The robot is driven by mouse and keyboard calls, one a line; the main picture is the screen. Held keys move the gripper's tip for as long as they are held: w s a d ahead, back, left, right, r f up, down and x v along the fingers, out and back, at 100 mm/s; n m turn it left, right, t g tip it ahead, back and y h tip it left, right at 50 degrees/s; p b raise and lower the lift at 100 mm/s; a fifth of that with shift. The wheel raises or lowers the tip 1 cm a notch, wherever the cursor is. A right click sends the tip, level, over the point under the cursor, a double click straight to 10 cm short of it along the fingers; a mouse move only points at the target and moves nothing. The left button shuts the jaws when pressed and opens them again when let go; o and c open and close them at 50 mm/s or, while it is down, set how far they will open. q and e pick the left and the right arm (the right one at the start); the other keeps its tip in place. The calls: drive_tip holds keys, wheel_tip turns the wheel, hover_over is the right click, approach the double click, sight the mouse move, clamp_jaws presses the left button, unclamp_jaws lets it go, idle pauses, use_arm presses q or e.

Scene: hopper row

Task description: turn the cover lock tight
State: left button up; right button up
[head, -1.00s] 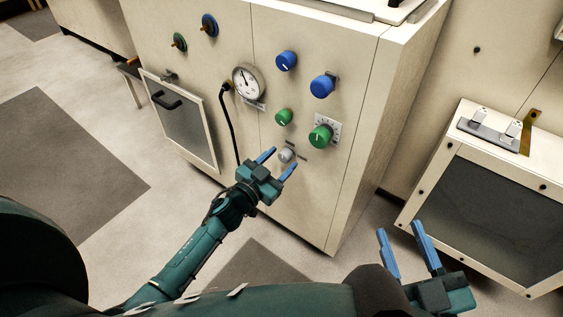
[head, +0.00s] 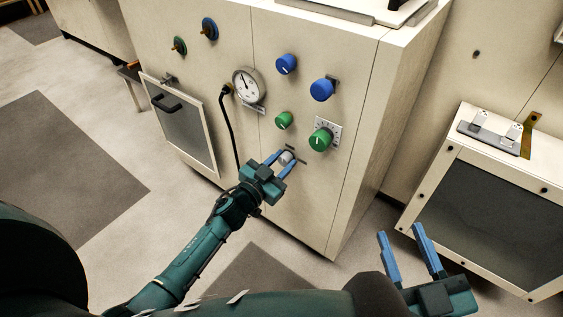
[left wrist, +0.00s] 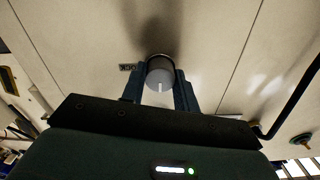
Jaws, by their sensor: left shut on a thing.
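The cover lock is a small grey round knob (head: 286,158) on the front of the cream cabinet, below the green knobs. In the left wrist view the knob (left wrist: 160,73) shows a white mark on its face, pointing toward the bottom of the picture. My left gripper (head: 281,160) has its blue fingers on either side of the knob, shut on it. The left wrist view shows the two dark fingers (left wrist: 160,88) at the knob's sides. My right gripper (head: 400,243) is open and empty at the lower right, away from the cabinet.
Above the lock are two green knobs (head: 321,139) and two blue knobs (head: 322,90). A round gauge (head: 246,85) with a black hose (head: 229,125) is to the left. A framed dark door (head: 183,122) is further left. A dark-panelled box (head: 490,215) stands at right.

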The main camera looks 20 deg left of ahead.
use_arm(q)
drive_tip(key=shift+m, duration=0.3)
drive_tip(key=m, duration=0.3)
drive_tip(key=shift+m, duration=0.3)
drive_tip(key=m, duration=0.4)
drive_tip(key=shift+f+m, duration=0.1)
drive_tip(key=shift+m, duration=0.2)
drive_tip(key=m+b, duration=0.1)
drive_tip(key=m, duration=0.3)
drive_tip(key=shift+m, duration=0.3)
drive_tip(key=shift+m+b, duration=0.85)
drive_tip(key=shift+m, duration=1.35)
drive_tip(key=o, duration=1)
